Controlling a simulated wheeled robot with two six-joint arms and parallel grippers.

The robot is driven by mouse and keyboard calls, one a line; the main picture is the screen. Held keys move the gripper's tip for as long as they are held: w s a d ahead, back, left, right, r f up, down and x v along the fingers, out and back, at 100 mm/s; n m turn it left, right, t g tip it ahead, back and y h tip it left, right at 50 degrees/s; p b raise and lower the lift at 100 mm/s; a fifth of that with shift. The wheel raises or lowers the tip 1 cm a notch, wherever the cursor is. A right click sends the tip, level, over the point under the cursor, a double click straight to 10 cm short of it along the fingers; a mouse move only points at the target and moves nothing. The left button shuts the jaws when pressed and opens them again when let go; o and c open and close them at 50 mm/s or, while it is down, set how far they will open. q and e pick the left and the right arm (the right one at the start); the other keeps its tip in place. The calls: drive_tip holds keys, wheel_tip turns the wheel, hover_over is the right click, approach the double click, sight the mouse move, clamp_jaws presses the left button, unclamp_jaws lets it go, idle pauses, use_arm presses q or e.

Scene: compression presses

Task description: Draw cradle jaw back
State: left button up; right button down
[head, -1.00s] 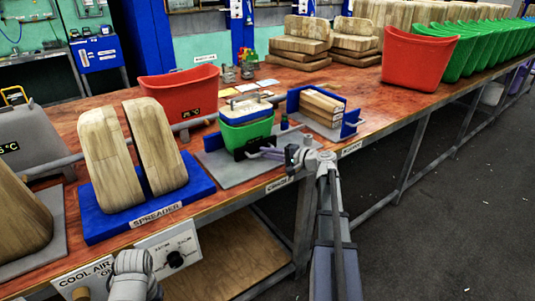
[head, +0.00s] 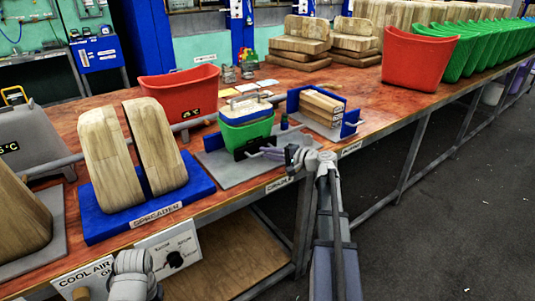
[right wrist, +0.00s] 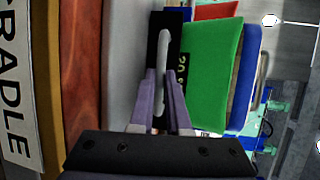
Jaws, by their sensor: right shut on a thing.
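The cradle stands on a grey plate (head: 222,175) on the bench. A green bin (head: 247,133) with a blue-rimmed wooden-topped piece in it sits there. The black jaw (head: 241,153) is against the near side of the bin, with a grey bar handle (right wrist: 162,62) on it. My right gripper (head: 268,153) is at the handle; in the right wrist view its two purple fingers (right wrist: 160,98) are shut on the bar. The black jaw (right wrist: 158,28) and green bin (right wrist: 207,70) lie just beyond. The left gripper's fingers do not show.
To the left are the blue spreader (head: 195,178) with two wooden blocks and a red bin (head: 180,95). To the right, a blue-walled fixture (head: 333,97) holds stacked wooden pieces. The bench's front edge runs under my right arm; open floor lies to the right.

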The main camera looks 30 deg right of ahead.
drive_tip(key=s, duration=0.9)
drive_tip(key=shift+s+d+f, duration=0.1)
drive_tip(key=shift+s+d, duration=0.15)
drive_tip(key=shift+d, duration=0.1)
drive_tip(key=c, duration=1.3)
unclamp_jaws()
drive_tip(key=shift+c, duration=0.2)
drive_tip(key=shift+o, duration=0.9)
drive_tip(key=shift+s, duration=0.15)
drive_tip(key=p+v, duration=0.1)
drive_tip(key=v, duration=0.6)
drive_tip(key=shift+s+d, duration=0.25)
drive_tip(key=shift+s, duration=0.1)
